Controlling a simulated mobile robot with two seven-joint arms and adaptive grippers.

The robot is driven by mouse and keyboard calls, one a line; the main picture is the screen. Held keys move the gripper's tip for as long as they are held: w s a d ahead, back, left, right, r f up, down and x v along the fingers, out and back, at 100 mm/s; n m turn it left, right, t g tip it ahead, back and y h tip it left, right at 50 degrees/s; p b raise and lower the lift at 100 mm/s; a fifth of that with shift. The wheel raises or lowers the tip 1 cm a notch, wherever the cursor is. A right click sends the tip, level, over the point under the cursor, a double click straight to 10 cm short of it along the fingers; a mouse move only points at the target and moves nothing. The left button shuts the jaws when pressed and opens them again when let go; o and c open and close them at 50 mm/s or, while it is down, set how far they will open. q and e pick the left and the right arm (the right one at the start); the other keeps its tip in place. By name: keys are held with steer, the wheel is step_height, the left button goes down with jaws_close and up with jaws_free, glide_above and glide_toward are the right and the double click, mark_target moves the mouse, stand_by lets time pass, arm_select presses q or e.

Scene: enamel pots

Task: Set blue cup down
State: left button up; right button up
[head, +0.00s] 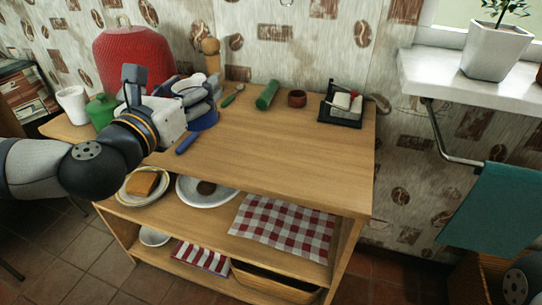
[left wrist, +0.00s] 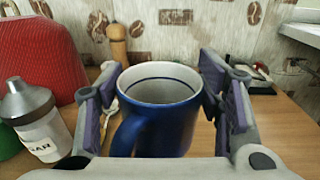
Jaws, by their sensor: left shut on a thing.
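The blue cup (left wrist: 157,110) is upright in the left wrist view, with a pale inside, a dark line below its rim and its handle towards the camera. My left gripper (head: 205,97) is shut on it, with one finger on each side, above the left part of the wooden table (head: 275,150). The gripper hides much of the cup in the head view. Blue also shows under the fingers there, with a blue handle (head: 187,143) beside it; I cannot tell whether these belong to the cup. Whether its base touches the table is hidden. My right gripper is out of view.
A red cover (head: 135,58), green pot (head: 101,108) and white cup (head: 73,104) stand left. A sugar shaker (left wrist: 38,118) is close to my left finger. A pepper mill (head: 211,52), green roll (head: 267,94), small red pot (head: 297,98) and black caddy (head: 341,105) line the back. The tabletop's centre and right front are clear.

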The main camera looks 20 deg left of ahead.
arm_select(q)
step_height(320, 180, up, 4)
steer(key=a+b, duration=0.1)
steer(key=a, duration=0.1)
steer(key=w+d+f+h+b, duration=0.15)
steer(key=w+d+f, duration=0.3)
steer(key=d, duration=0.45)
steer(key=shift+m+y, duration=0.25)
steer(key=shift+m, duration=0.05)
steer(key=shift+w+d+f+b, duration=0.35)
steer(key=shift+d+f, duration=0.2)
steer(key=shift+f, duration=0.75)
steer(key=shift+w+d+f+b, duration=0.25)
steer(key=shift+w+d+f, duration=0.25)
steer(key=shift+f, duration=0.8)
steer(key=shift+w+d+f+b, duration=0.3)
steer(key=shift+d+f, duration=0.35)
steer(key=shift+f, duration=0.65)
steer(key=o, duration=1.3)
steer(key=shift+o, duration=0.2)
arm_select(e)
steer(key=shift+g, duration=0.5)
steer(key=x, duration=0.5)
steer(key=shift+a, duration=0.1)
